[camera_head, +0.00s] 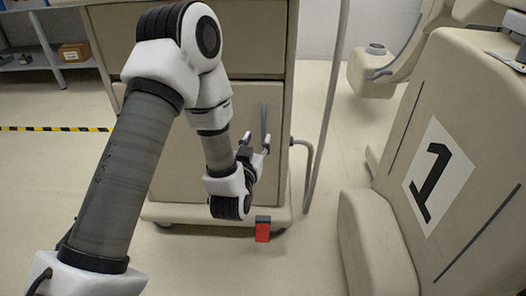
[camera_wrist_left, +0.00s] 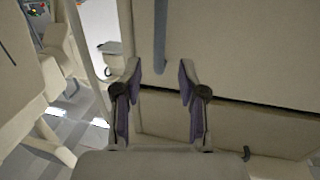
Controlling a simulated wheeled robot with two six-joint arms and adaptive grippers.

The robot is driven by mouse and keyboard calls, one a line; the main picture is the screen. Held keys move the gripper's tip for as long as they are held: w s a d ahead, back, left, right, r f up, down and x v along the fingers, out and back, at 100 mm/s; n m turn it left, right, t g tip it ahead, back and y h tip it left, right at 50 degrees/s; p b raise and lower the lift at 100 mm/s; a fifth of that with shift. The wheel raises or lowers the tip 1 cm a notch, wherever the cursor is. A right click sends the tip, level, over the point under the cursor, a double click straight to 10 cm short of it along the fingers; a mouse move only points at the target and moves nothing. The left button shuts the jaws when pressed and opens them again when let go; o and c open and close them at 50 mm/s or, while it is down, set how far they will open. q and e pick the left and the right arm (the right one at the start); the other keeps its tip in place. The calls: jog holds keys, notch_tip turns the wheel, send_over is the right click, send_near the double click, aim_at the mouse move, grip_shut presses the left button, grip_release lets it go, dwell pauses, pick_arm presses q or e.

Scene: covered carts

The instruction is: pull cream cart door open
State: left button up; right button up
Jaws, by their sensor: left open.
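The cream cart (camera_head: 146,213) stands ahead of me, with its lower door (camera_head: 175,150) shut in the head view. A grey vertical handle (camera_head: 264,125) is near the door's right edge. My left gripper (camera_head: 256,148) is open at the lower part of this handle. In the left wrist view, the handle (camera_wrist_left: 160,38) hangs down towards the gap between the two spread fingers (camera_wrist_left: 160,80). Its lower end is near fingertip height. I cannot tell whether the fingers touch it. My left arm hides part of the door. My right gripper is not in view.
A red block (camera_head: 262,232) sits at the cart's lower front edge. A grey upright pole (camera_head: 330,100) stands right of the cart. A large cream body marked 1 (camera_head: 438,170) fills the right side. Open floor (camera_head: 45,165) lies left, with a yellow-black stripe (camera_head: 50,129).

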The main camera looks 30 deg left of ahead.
aim_at(263, 126)
pick_arm(q)
jog(key=x, duration=0.2)
jog(key=b+x, duration=0.1)
jog(key=x, duration=0.2)
jog(key=b+x, duration=0.1)
jog(key=x, duration=0.1)
jog(key=shift+w+a+r, duration=0.1)
jog(key=shift+w+r, duration=0.15)
jog(key=shift+r, duration=0.05)
grip_shut()
